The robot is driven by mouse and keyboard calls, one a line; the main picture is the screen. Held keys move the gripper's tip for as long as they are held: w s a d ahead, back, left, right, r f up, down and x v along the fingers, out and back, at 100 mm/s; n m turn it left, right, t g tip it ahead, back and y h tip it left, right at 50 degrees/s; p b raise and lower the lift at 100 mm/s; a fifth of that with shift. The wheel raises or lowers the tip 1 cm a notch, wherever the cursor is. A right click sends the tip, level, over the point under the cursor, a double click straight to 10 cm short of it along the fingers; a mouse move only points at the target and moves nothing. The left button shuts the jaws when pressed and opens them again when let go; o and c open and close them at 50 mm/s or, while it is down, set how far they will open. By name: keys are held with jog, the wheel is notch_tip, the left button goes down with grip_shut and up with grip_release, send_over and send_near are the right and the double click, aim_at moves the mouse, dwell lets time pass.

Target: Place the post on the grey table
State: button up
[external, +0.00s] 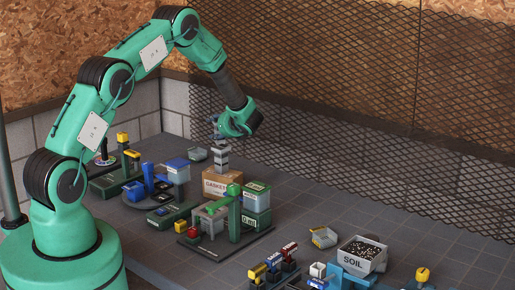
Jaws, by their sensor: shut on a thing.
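My gripper (220,133) is in the middle of the external view, above the tan box. It is shut on a small grey-and-white piece (221,154), which looks like the post. The piece is roughly upright over the tan box labelled GASKETS (217,188). I cannot tell whether its lower end touches the box. The fingertips are small and partly hidden by the green gripper body. The grey table (330,205) is the wide tiled surface under everything, with bare room on its right side.
Green boxes (257,200) and a green frame (234,215) stand in front of the tan box. Blue and green machines crowd the left. A mesh fence (350,130) runs behind the table.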

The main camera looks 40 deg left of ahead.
jog(key=s+d+f+m+t+h+p, duration=0.1)
jog(key=d+m+t+h, duration=0.25)
jog(key=d, duration=1.75)
jog(key=s+d+m+t+h+p, duration=0.1)
jog(key=d+m+t+h, duration=0.3)
jog(key=d, duration=1.7)
jog(key=s+d+f+m+h, duration=0.1)
jog(key=s+d+m+h, duration=0.1)
jog(key=s+d, duration=0.5)
jog(key=s+d+f+m+t+h+p, duration=0.1)
jog(key=s+d, duration=0.5)
jog(key=d, duration=0.6)
jog(key=s+d+f+m+h, duration=0.2)
jog(key=s+d+m+h, duration=0.3)
jog(key=d, duration=0.5)
jog(key=s+m, duration=0.1)
jog(key=s, duration=0.1)
jog(key=shift+s+d+f, duration=0.3)
jog(key=shift+d, duration=0.05)
jog(key=shift+w, duration=0.1)
jog(key=w+d+f+b, duration=0.1)
jog(key=w+d, duration=0.7)
jog(key=w, duration=0.5)
jog(key=shift+w+f, duration=0.25)
jog(key=shift+w, duration=0.05)
jog(key=shift+b, duration=0.3)
jog(key=shift+f+b, duration=0.4)
jog(key=shift+f, duration=1.4)
